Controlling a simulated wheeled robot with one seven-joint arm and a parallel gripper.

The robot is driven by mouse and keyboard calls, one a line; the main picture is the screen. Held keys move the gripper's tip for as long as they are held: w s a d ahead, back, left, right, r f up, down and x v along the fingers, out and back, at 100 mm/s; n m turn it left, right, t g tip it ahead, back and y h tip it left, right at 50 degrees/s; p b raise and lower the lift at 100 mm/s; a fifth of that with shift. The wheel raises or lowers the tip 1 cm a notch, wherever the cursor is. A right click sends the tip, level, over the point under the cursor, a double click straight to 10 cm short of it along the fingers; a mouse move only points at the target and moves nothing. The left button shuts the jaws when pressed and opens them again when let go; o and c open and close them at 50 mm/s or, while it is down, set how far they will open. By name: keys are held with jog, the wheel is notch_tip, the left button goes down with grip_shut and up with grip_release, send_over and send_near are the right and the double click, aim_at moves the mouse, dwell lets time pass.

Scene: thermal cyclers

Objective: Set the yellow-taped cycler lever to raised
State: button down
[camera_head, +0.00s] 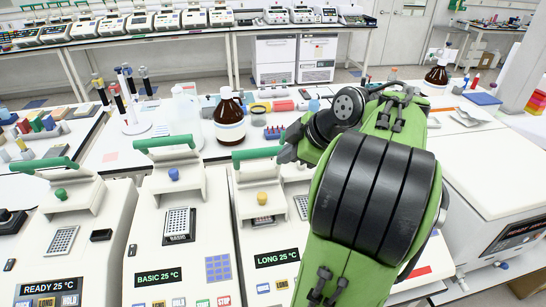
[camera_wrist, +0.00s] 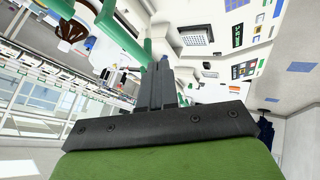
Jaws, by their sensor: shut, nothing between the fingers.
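Three white cyclers with green lever bars stand in a row in the head view. The right one, reading LONG (camera_head: 277,259), carries a yellow knob (camera_head: 262,198) and a green lever bar (camera_head: 256,154); I cannot make out tape as such. The middle one, reading BASIC (camera_head: 158,276), has a blue knob, and the left one, reading READY (camera_head: 51,287), a green knob. My gripper (camera_head: 287,153) is by the right end of the LONG cycler's bar, partly hidden by my arm. In the wrist view my gripper (camera_wrist: 163,64) is shut and empty, close beside a green bar (camera_wrist: 148,50); contact is unclear.
Behind the cyclers are a brown bottle (camera_head: 228,120), a pipette stand (camera_head: 133,124) and a small tube rack (camera_head: 272,132). Colored blocks (camera_head: 40,124) lie at the left. A white boxy instrument (camera_head: 490,165) stands at the right. My arm hides part of the bench.

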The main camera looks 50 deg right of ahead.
jog(key=w+d+f+n, duration=0.1)
jog(key=w+f, duration=0.6)
jog(key=w, duration=0.2)
jog(key=shift+w+d, duration=0.2)
jog(key=shift+d, duration=0.15)
jog(key=shift+r, duration=0.1)
